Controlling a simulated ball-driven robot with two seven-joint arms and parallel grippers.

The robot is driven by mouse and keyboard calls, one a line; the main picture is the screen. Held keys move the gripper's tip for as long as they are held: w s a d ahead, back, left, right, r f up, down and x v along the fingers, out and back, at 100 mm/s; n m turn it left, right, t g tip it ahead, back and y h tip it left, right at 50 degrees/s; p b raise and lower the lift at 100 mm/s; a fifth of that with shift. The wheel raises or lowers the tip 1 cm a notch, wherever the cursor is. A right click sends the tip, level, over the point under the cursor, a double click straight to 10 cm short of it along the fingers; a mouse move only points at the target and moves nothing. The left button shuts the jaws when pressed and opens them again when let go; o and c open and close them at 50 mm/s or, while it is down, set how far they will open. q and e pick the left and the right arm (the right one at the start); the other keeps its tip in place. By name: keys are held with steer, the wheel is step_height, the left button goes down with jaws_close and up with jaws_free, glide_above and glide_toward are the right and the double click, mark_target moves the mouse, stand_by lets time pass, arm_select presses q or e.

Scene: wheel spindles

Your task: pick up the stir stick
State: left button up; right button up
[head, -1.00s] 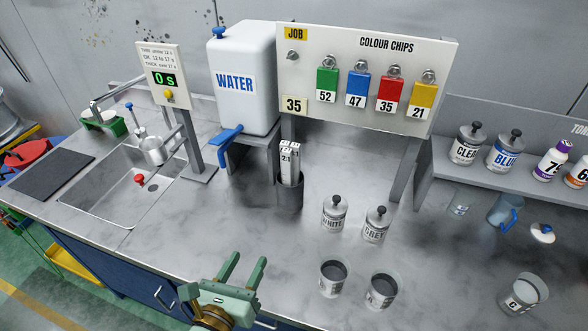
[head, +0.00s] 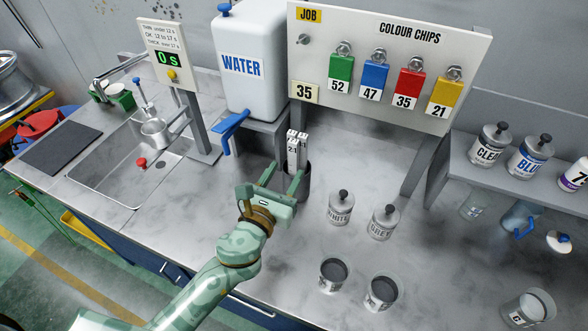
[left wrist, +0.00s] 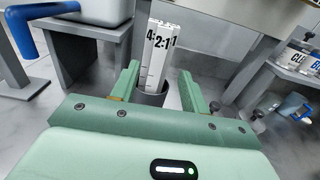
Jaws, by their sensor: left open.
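White flat sticks (head: 293,150) with ratio markings stand upright in a dark grey round holder (head: 306,184) on the counter, below the water tank. I cannot tell which of them is the stir stick. In the left wrist view the sticks (left wrist: 156,55) show labels such as 2:1, and the holder's rim (left wrist: 152,98) is below them. My left gripper (head: 283,175) is open and empty, its fingers pointing at the holder. In the left wrist view the sticks and holder appear between the fingertips (left wrist: 158,80); contact is not clear. My right gripper is not in view.
A white water tank (head: 252,68) on a grey stand (head: 262,140) with a blue tap (head: 230,124) is close on the left. The chip board (head: 390,35) hangs above.

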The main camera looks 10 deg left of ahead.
mark_target(292, 156)
arm_select(q)
steer(key=w, duration=0.5)
steer(key=shift+d+r, duration=0.15)
steer(key=shift+d, duration=0.2)
jaws_close()
steer(key=shift+r, duration=0.1)
